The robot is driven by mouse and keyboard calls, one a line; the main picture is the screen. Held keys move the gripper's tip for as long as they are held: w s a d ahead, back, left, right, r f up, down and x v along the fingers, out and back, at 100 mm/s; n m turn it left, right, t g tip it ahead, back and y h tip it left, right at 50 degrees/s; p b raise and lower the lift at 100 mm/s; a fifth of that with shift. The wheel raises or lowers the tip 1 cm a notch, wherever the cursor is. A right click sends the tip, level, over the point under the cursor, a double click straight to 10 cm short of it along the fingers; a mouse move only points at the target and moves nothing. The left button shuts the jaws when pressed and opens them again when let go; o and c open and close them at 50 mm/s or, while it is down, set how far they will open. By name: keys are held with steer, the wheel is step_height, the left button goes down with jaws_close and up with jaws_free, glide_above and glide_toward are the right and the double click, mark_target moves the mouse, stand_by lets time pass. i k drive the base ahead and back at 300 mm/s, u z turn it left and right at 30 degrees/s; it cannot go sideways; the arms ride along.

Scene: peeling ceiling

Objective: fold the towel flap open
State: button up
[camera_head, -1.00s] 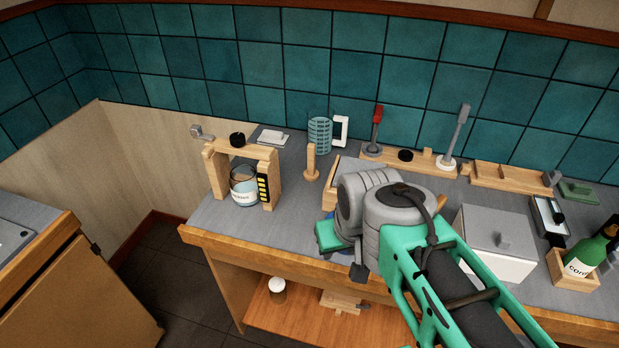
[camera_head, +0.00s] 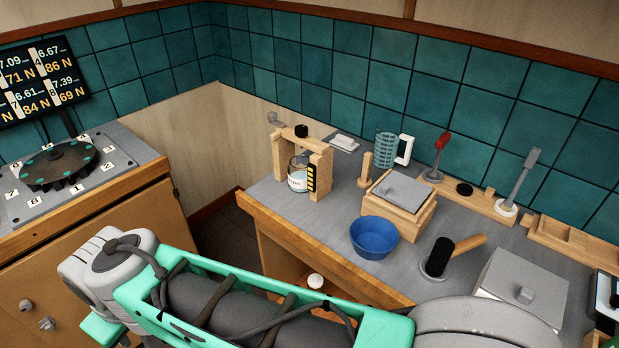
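I cannot make out a towel or a flap of cloth in this view. My arm crosses the bottom of the picture, with its grey joint at the lower left, over the front of the left cabinet. My gripper is not in view; the far end of the arm runs out below the lower left edge.
The left counter (camera_head: 120,143) holds a dark round turntable (camera_head: 58,166).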

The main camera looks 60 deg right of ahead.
mark_target(404, 192)
steer(key=u, duration=0.5)
steer(key=k, duration=0.35)
steer(key=z, duration=1.3)
steer(key=i, duration=0.5)
